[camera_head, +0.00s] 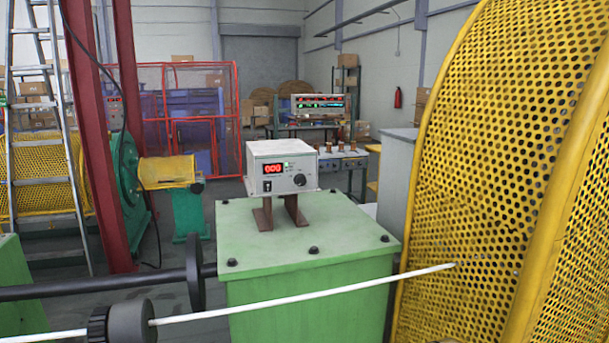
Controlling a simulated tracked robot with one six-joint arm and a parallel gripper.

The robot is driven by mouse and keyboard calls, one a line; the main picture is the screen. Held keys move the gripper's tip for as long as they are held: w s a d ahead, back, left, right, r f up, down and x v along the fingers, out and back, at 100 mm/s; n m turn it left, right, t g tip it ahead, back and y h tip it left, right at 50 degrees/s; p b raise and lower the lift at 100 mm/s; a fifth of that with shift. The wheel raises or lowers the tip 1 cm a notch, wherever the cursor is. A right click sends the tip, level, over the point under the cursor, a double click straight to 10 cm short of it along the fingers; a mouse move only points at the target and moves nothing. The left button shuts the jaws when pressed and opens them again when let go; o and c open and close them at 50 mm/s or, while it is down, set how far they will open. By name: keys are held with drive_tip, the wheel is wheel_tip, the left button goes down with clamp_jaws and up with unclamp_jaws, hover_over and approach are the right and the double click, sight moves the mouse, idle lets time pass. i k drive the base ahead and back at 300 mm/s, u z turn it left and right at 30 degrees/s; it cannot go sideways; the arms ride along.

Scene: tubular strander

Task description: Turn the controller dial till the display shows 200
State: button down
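The controller (283,166) is a light grey box on brown metal feet, standing on top of a green cabinet (300,248) near the middle of the view. Its red lit display (272,168) seems to read 000. The dial (299,180) is a small dark round knob on the right of the front panel. A small dark switch (267,186) sits below the display. My gripper is not in view, and nothing touches the controller.
A yellow perforated guard (490,150) rises close on the right. Red posts (98,130) and a ladder (55,120) stand left. The space around the controller is clear.

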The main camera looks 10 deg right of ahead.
sight(299, 180)
drive_tip(key=u, duration=0.05)
drive_tip(key=i, duration=1)
drive_tip(key=z, duration=0.05)
